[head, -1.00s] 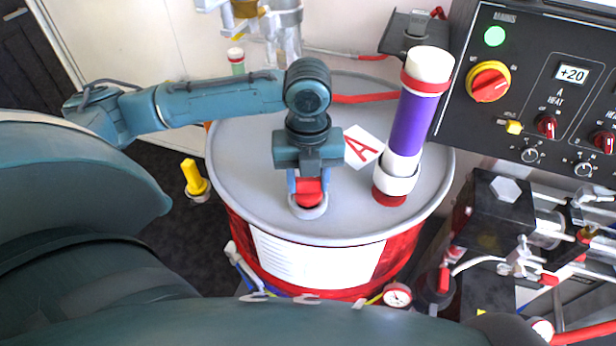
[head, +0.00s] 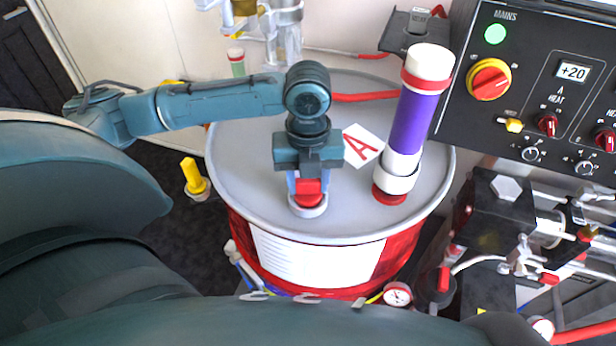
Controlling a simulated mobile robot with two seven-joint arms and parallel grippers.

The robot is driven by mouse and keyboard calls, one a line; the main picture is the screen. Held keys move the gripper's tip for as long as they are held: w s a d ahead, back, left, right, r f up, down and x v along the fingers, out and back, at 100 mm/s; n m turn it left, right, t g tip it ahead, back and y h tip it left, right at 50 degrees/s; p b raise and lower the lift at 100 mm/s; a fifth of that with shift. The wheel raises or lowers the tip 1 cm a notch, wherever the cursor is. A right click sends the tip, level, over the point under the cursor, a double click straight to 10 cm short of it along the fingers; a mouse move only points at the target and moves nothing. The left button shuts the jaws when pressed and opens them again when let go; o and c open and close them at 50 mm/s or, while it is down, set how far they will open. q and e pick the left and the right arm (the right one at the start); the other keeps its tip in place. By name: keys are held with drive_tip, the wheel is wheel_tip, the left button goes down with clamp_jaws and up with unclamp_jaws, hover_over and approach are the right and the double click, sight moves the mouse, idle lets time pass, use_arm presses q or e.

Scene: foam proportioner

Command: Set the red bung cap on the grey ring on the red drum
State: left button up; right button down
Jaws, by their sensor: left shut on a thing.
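The red bung cap (head: 308,198) is between the fingers of my left gripper (head: 308,188), which is shut on it from above. The grey ring (head: 308,210) is on the lid of the red drum (head: 405,255), near its front edge. The cap is right at the ring and seems to be in contact with it, but the fingers hide part of the cap, so I cannot tell whether it is fully seated. My right gripper is not in view.
A purple and white cylinder (head: 410,122) stands on the right of the drum lid. A card with a red A (head: 362,146) lies between it and my gripper. A black control panel (head: 540,90) is at the right. The left of the lid is clear.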

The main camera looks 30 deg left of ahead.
use_arm(q)
drive_tip(key=shift+f, duration=0.25)
drive_tip(key=o, duration=0.7)
drive_tip(key=shift+r, duration=1.5)
wheel_tip(320, 180, up, 8)
drive_tip(key=shift+r, duration=0.1)
